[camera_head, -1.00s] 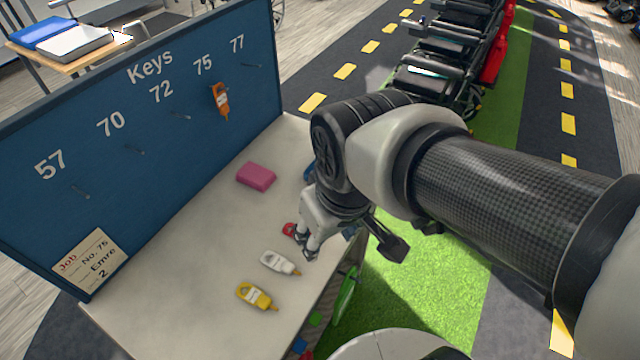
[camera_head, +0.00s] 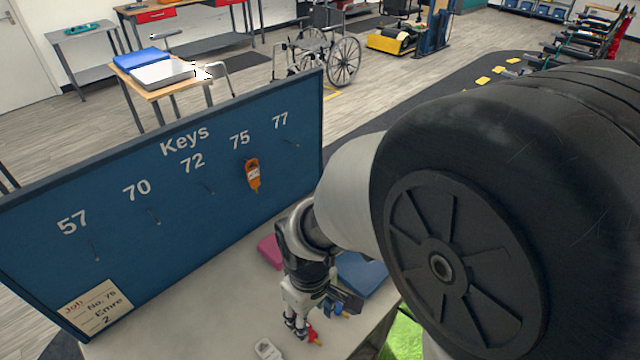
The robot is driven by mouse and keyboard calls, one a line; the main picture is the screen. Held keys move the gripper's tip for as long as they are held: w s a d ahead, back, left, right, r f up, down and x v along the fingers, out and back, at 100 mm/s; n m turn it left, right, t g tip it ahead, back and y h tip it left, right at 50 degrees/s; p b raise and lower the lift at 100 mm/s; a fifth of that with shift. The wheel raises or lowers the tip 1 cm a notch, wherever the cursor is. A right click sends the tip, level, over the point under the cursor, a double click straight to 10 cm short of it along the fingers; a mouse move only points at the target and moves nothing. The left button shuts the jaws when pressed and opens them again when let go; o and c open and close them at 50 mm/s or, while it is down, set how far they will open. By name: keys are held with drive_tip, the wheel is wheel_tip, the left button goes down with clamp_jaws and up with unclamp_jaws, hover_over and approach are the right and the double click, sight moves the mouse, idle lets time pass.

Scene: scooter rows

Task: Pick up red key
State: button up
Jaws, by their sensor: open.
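The red key (camera_head: 314,335) lies on the pale table, partly hidden behind my gripper. My gripper (camera_head: 296,326) points down just left of the red key, close to it and open. I cannot tell whether its fingers touch the key. A white key (camera_head: 267,349) lies to the left and nearer, at the picture's bottom edge. An orange key (camera_head: 253,175) hangs on the blue key board (camera_head: 130,260) under number 75.
The key board stands along the table's (camera_head: 190,318) back. My arm hides the right side.

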drive_tip(key=b, duration=0.1)
hover_over(314, 337)
wheel_tip(314, 337, down, 4)
drive_tip(key=shift+w+a+f, duration=0.1)
drive_tip(key=shift+w+a, duration=0.05)
drive_tip(key=f+b, duration=0.2)
drive_tip(key=f, duration=0.3)
drive_tip(key=shift+s, duration=0.2)
drive_tip(key=c, duration=0.7)
drive_tip(key=shift+c, duration=0.2)
drive_tip(key=shift+r, duration=0.15)
